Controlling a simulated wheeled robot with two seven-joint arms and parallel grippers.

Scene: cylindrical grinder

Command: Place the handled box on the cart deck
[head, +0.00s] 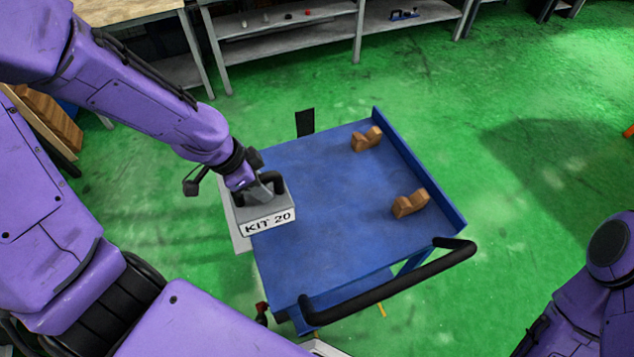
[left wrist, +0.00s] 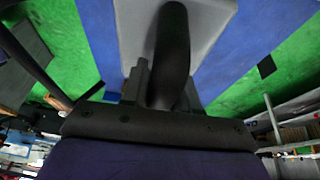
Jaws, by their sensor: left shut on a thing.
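The handled box (head: 264,208) is grey, has a black handle and bears a white label reading "KIT 20". It shows at the left edge of the blue cart deck (head: 330,215) in the head view. My left gripper (head: 266,187) is shut on the handle, above the box. In the left wrist view the handle (left wrist: 172,55) runs between the fingers (left wrist: 160,85), with the grey box top behind it. I cannot tell whether the box touches the deck or hangs above it. My right gripper is not in view; only part of my right arm shows at lower right.
Two brown wooden blocks, one at the back (head: 367,139) and one at the right (head: 410,204), sit on the deck. A raised blue lip (head: 420,170) runs along the right side. A black push handle (head: 390,285) is at the front. Grey shelves (head: 290,35) stand behind.

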